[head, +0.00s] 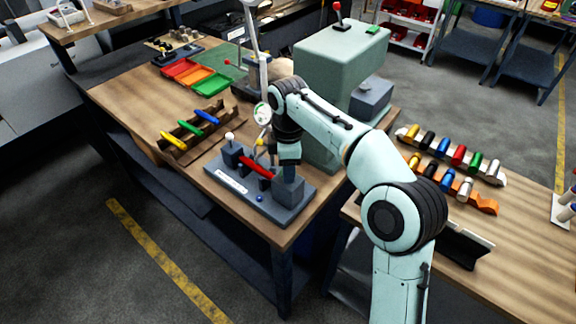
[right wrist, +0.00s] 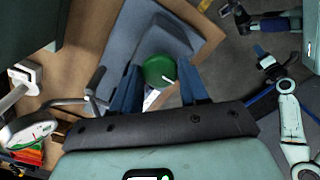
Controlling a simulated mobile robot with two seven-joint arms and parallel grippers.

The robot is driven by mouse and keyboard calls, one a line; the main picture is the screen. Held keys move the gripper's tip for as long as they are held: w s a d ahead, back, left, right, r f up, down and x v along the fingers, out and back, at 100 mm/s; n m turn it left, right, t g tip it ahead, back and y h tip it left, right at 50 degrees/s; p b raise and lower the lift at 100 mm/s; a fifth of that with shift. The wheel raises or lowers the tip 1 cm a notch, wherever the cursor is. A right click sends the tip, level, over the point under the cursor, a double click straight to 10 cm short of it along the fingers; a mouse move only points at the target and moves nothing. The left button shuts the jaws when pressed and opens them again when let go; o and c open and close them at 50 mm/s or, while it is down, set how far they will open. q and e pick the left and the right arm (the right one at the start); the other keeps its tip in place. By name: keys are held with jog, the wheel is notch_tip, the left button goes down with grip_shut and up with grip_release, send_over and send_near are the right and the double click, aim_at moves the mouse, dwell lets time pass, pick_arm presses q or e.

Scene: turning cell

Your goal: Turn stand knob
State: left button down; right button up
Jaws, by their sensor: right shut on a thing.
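The stand (head: 225,183) is a blue-grey plate on the wooden bench. It carries a red handle (head: 256,167), a white ball-topped lever (head: 229,137), a small blue button (head: 260,198) and a grey block (head: 289,191) at its right end. My right gripper (head: 289,160) reaches down over this block. In the right wrist view the knob (right wrist: 158,70) is round and green with a white pointer line. It sits between the two blue fingers of my right gripper (right wrist: 158,88), which are shut on it. In the head view the gripper hides the knob. My left gripper is not in view.
A large green machine (head: 340,60) stands close behind my right arm. A dial gauge (head: 262,113) is beside the gripper. A wooden rack (head: 173,144) with coloured handles lies left of the stand. A second bench (head: 530,225) with coloured parts is at the right.

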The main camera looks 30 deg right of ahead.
jog(key=m+p, duration=0.1)
jog(key=m, duration=0.3)
jog(key=shift+r+p, duration=0.1)
jog(key=shift+p, duration=0.25)
jog(key=m+p, duration=0.1)
jog(key=m, duration=0.3)
jog(key=shift+m, duration=0.4)
jog(key=m, duration=0.4)
jog(key=shift+m+p, duration=0.3)
jog(key=shift+p, duration=0.1)
jog(key=m, duration=0.4)
jog(key=shift+m, duration=0.3)
jog(key=m, duration=0.4)
jog(key=shift+p, duration=0.3)
jog(key=m, duration=0.5)
jog(key=shift+m, duration=0.4)
jog(key=m, duration=0.5)
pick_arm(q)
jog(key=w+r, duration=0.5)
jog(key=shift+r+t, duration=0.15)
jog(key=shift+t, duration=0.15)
pick_arm(e)
jog(key=m, duration=0.5)
jog(key=shift+m, duration=0.3)
